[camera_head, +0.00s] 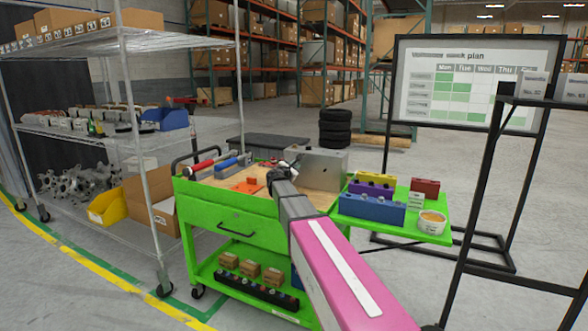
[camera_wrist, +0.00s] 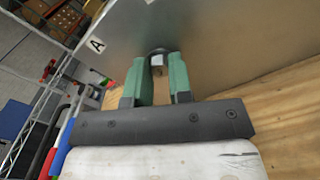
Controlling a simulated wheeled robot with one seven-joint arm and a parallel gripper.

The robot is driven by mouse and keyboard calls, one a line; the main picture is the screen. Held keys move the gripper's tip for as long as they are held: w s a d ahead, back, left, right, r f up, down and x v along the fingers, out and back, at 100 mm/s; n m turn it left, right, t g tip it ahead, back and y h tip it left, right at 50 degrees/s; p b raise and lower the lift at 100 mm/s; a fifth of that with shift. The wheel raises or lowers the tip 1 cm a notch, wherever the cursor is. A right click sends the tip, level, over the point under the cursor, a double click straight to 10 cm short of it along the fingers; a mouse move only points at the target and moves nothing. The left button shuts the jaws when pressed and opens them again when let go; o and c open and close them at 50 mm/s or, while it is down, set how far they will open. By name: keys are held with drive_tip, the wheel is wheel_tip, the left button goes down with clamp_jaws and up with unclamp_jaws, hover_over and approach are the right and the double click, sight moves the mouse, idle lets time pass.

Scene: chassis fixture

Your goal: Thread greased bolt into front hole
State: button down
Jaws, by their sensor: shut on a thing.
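The grey metal chassis fixture (camera_head: 325,163) stands on the wooden top of the green cart. My gripper (camera_head: 283,170) is at its left end in the head view. The green fingers of my gripper (camera_wrist: 158,75) are shut on a small pale grey piece, seemingly the bolt (camera_wrist: 157,60). A dark rounded rim sits at the fingertips against the face. The bolt is mostly hidden, and I cannot tell whether it is in a hole.
The green side shelf holds a blue block (camera_head: 372,208), a purple block (camera_head: 371,188), a red block (camera_head: 425,188) and a white tub with orange-yellow contents (camera_head: 432,222). Red- and blue-handled tools (camera_head: 230,163) and an orange piece (camera_head: 247,186) lie left of my gripper.

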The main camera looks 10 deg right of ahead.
drive_tip(key=shift+m, duration=0.3)
drive_tip(key=shift+w+d+m, duration=0.1)
drive_tip(key=shift+m, duration=4.8)
drive_tip(key=shift+m, duration=1.5)
drive_tip(key=c, duration=0.9)
unclamp_jaws()
drive_tip(key=shift+c, duration=0.2)
